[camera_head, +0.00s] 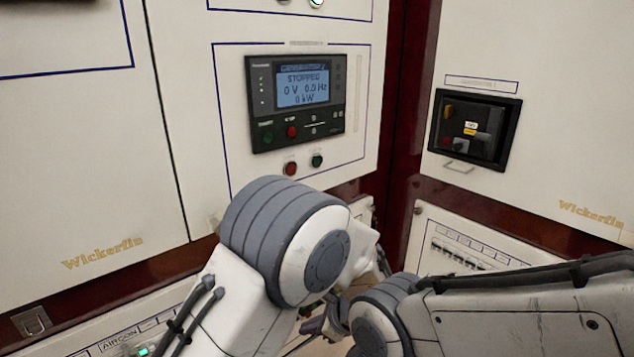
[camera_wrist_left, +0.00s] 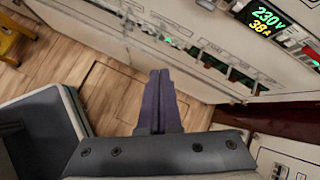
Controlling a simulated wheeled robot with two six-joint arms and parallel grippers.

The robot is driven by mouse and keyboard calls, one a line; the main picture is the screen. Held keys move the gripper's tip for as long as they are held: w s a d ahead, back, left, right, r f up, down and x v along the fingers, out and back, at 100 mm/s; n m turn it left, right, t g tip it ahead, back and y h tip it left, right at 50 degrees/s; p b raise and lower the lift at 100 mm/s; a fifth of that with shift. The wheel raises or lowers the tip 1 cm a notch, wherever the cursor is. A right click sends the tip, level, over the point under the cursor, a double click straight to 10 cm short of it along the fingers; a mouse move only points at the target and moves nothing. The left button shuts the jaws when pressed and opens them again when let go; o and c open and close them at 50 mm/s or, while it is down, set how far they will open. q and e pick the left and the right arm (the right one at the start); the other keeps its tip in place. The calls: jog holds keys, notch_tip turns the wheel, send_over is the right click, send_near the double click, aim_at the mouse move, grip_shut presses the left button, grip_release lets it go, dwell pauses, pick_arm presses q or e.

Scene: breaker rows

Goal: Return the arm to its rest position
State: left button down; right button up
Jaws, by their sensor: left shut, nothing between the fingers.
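My left arm comes in from the lower left of the head view, its large grey-and-white joint in front of the cabinets. My left gripper (camera_head: 316,325) shows only partly there, low in the middle behind the arms. In the left wrist view my left gripper (camera_wrist_left: 160,74) has its two dark purple fingers together, shut and empty, pointing along the cabinet face above the wooden floor. My right arm reaches in from the lower right of the head view, close to the left arm. The right gripper is not visible.
A generator panel (camera_head: 296,101) reads STOPPED, 0 V. A black breaker unit (camera_head: 473,128) is on the right cabinet. Breaker rows (camera_head: 465,255) are low on the right. In the left wrist view, a display (camera_wrist_left: 268,20) reads 230V, and a yellow object (camera_wrist_left: 14,35) stands on open wooden floor (camera_wrist_left: 62,62).

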pick_arm(q)
jog(key=s+a+r+n+g+h, duration=0.15)
jog(key=s+r+n, duration=0.3)
jog(key=s, duration=0.45)
jog(key=s+a+r+n+g+h, duration=0.1)
jog(key=s+r+n+g+h, duration=0.15)
jog(key=s+n, duration=0.4)
jog(key=s+a+r+n+g+h, duration=0.1)
jog(key=s+r+n+h, duration=0.3)
jog(key=s, duration=0.6)
notch_tip(320, 180, up, 19)
jog(key=m+p, duration=0.1)
jog(key=p, duration=1.8)
jog(key=shift+s+d+r+y, duration=0.15)
jog(key=shift+d+r+y, duration=0.05)
jog(key=shift+y, duration=0.1)
